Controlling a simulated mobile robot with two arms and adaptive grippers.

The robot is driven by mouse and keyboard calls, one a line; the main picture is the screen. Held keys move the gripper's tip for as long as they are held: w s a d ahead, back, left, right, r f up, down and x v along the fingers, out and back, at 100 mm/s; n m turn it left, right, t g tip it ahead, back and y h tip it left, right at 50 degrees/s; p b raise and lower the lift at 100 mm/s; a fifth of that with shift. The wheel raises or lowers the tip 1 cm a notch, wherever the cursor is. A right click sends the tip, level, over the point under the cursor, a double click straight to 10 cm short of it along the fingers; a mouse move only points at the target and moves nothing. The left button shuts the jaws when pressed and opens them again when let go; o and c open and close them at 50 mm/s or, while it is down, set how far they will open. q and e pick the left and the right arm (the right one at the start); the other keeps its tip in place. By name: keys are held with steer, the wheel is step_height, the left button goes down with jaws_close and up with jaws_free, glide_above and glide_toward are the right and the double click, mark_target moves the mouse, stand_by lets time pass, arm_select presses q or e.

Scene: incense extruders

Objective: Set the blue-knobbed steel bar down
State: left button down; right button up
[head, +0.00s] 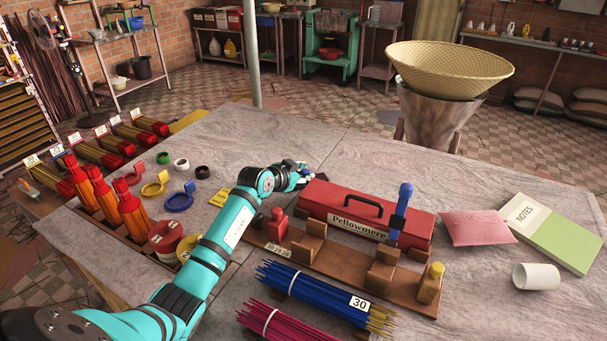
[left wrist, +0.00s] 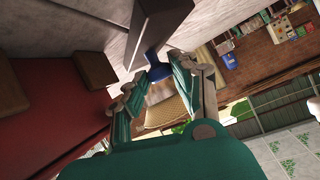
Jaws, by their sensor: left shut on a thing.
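My left gripper (head: 300,175) is at the far end of the teal arm, behind the left end of the red toolbox. In the left wrist view, its fingers (left wrist: 160,92) are shut on the blue-knobbed steel bar. The bar's blue knob (left wrist: 157,73) lies between the fingertips, and its grey steel shaft (left wrist: 152,32) extends past them toward the top of that view. In the head view the bar is mostly hidden by the gripper. I cannot tell whether its far end touches the table (head: 290,132). My right gripper is not in view.
Blue incense bundles (head: 310,290) lie in front. Rings and red extruders (head: 133,212) are at the left; a pink pouch (head: 478,228) is right. The table's back middle is clear.

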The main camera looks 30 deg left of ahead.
arm_select(q)
steer(key=c, duration=1.4)
jaws_free()
steer(key=shift+o, duration=0.3)
steer(key=shift+s, duration=0.1)
